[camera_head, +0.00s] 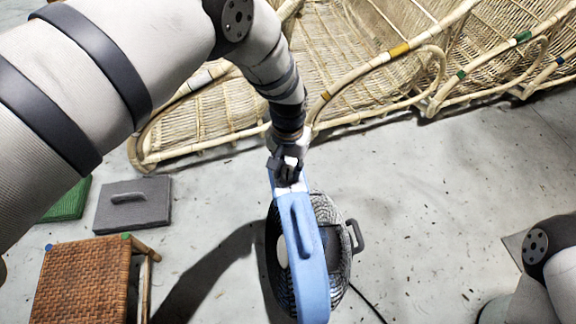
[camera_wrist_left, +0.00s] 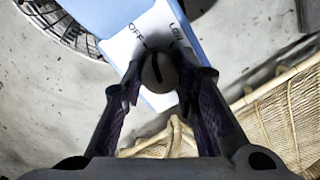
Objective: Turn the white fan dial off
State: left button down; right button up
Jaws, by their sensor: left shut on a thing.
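The fan (camera_head: 313,240) stands on the floor with a blue housing, a round wire grille and a black handle. Its white control panel shows in the left wrist view (camera_wrist_left: 160,100), with the words OFF and LOW printed on it. My left gripper (camera_wrist_left: 164,84) is shut on the dial, one finger on each side. In the head view my left gripper (camera_head: 287,170) is at the top of the fan and hides the dial. My right gripper is out of view.
Rattan seats (camera_head: 350,70) stand behind the fan. A woven stool (camera_head: 80,280), a grey block with a handle (camera_head: 133,204) and a green block (camera_head: 66,203) are at left. A cable runs from the fan. The floor (camera_head: 430,190) to its right is mostly clear.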

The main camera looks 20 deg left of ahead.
aim_at(288, 170)
pick_arm(q)
jog(key=shift+n, duration=1.7)
jog(key=c, duration=1.3)
grip_release()
notch_tip(288, 170, up, 12)
jog(key=shift+s+f, duration=0.1)
